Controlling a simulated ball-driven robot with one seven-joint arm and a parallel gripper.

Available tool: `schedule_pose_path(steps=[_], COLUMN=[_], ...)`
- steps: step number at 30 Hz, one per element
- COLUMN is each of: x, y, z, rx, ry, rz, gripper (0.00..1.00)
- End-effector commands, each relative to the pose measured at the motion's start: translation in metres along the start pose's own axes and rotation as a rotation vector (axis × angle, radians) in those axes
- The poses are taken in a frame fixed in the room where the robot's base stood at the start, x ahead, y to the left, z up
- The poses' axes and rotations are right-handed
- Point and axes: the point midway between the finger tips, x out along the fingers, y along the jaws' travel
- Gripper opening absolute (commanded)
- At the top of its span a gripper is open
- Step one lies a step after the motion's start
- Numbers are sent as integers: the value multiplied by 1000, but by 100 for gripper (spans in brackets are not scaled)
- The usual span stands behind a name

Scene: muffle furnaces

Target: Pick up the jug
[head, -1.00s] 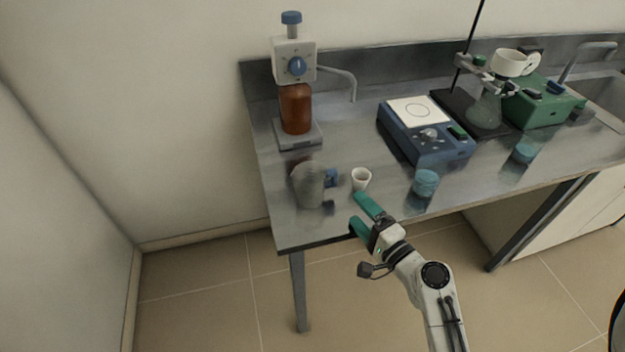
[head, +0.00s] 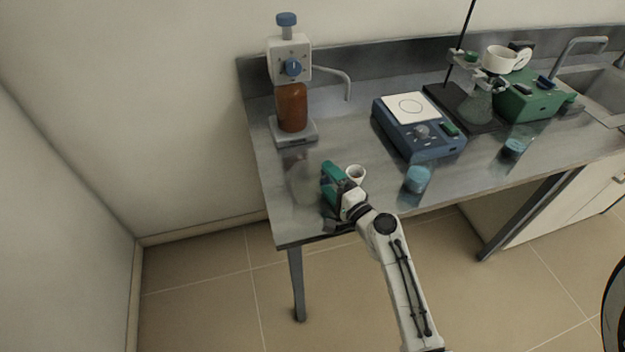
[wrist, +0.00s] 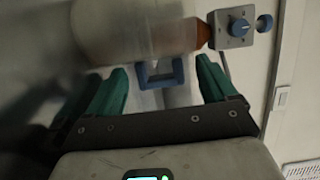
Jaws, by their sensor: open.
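The jug (head: 303,180) stands on the bench near its front left corner, a pale, see-through vessel. In the wrist view its body (wrist: 115,30) is at the top, with a blue handle (wrist: 160,73) facing me. My gripper (head: 331,180) is at the right side of the jug in the head view and hides part of it, including the handle. In the wrist view my gripper (wrist: 160,80) is open, its green fingers on either side of the blue handle. Whether a finger touches the handle I cannot tell.
A small white cup (head: 356,173) stands just right of my gripper. A blue-lidded jar (head: 417,180) is further right. Behind the jug is an amber bottle (head: 292,108) with a dispenser (head: 290,62). A blue device (head: 420,135) stands mid-bench. The bench's front edge is close.

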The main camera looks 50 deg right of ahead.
Motion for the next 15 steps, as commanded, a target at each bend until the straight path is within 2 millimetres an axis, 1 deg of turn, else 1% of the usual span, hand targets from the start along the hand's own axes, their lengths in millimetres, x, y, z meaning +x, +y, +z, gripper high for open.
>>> schedule_pose_path(steps=[4, 5, 15], x=[0, 0, -1], y=[0, 0, 2], z=[0, 0, 0], rx=[0, 0, 0], ry=[0, 0, -1], rz=[0, 0, 3], gripper=[85, 83, 51])
